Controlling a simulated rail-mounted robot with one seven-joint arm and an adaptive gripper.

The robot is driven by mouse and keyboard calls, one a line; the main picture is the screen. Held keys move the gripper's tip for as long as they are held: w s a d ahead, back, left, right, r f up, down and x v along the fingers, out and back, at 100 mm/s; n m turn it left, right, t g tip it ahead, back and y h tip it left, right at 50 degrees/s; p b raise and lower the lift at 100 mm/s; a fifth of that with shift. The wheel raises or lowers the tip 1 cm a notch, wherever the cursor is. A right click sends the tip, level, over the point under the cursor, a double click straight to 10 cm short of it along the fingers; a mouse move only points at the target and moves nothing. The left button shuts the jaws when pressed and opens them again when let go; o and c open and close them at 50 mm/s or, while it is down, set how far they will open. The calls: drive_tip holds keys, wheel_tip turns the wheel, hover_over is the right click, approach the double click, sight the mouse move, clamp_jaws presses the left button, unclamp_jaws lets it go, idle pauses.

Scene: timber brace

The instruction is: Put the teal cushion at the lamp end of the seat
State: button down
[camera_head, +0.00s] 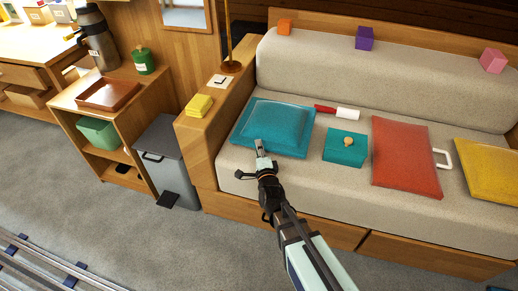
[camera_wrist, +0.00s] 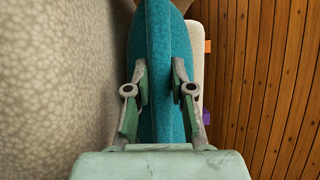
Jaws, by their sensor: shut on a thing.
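The teal cushion (camera_head: 275,125) lies on the left end of the beige seat (camera_head: 300,168), beside the wooden armrest where the lamp pole (camera_head: 230,35) and its base stand. My gripper (camera_head: 260,150) is at the cushion's front edge. In the wrist view my gripper (camera_wrist: 160,95) has its two fingers on either side of the teal cushion (camera_wrist: 163,40), shut on its edge. The fingertips are partly hidden by the cushion in the head view.
A teal box (camera_head: 343,150) with a round knob, a red-and-white roll (camera_head: 337,112), a red cushion (camera_head: 405,160) and a yellow cushion (camera_head: 490,168) are on the seat. Small blocks line the backrest. A yellow cloth (camera_head: 199,105) lies on the armrest. A grey bin (camera_head: 165,160) stands left.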

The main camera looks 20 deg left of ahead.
drive_tip(key=shift+f, duration=0.15)
drive_tip(key=c, duration=1)
unclamp_jaws()
drive_tip(key=shift+s+r, duration=0.1)
drive_tip(key=shift+r, duration=0.2)
drive_tip(key=p+v, duration=0.6)
drive_tip(key=v, duration=0.5)
drive_tip(key=shift+s+d, duration=0.3)
drive_tip(key=shift+f, duration=0.15)
